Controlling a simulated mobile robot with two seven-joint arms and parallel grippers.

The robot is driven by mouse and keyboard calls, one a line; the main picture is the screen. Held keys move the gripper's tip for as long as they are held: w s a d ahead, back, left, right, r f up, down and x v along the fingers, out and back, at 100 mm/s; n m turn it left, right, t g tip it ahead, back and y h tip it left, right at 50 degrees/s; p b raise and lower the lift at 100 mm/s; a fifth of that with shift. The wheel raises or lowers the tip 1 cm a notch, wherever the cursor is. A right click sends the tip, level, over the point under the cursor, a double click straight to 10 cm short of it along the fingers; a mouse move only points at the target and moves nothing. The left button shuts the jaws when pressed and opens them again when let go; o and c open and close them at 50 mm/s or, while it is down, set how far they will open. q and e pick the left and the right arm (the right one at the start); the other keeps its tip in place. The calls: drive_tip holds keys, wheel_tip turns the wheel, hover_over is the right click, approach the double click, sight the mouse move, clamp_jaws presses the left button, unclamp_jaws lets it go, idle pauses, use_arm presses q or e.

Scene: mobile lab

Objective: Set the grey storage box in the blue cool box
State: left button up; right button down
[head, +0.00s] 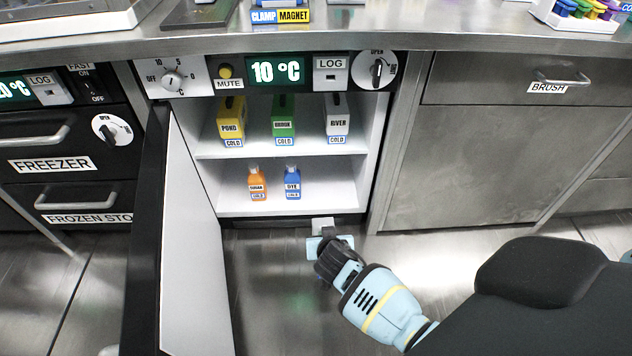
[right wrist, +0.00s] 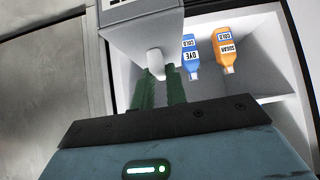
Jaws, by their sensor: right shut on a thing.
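My right gripper (head: 326,240) is in front of the open cold cabinet, just below its bottom edge. In the right wrist view its green fingers (right wrist: 162,92) are shut on the pale knob of a grey box (right wrist: 143,32). That view is upside down, and a label on the box is cut off at the top edge. In the head view only a small pale part of the held box (head: 322,225) shows beyond the gripper. No blue cool box shows in either view. My left gripper is out of view.
The cold cabinet (head: 205,207) has its door (head: 190,240) swung open at the left. Its upper shelf holds yellow (head: 231,120), green (head: 283,120) and whitish (head: 338,118) boxes. Orange (head: 257,185) and blue (head: 292,183) bottles stand below. Steel counter (head: 440,42) overhangs above.

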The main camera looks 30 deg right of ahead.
drive_tip(key=s+a+r+n+t+y, duration=0.1)
drive_tip(key=a+r+n+y, duration=0.1)
drive_tip(key=a+r, duration=1.5)
drive_tip(key=s+a+r+n+y, duration=0.1)
drive_tip(key=s+a+r+n, duration=0.1)
drive_tip(key=s+r, duration=0.4)
drive_tip(key=s+a+r+n+y, duration=0.1)
drive_tip(key=s+a+r, duration=0.3)
drive_tip(key=s+r, duration=0.3)
wheel_tip(320, 180, up, 4)
drive_tip(key=shift+f+n+y, duration=0.1)
drive_tip(key=shift+n+y, duration=0.2)
drive_tip(key=shift+n, duration=0.1)
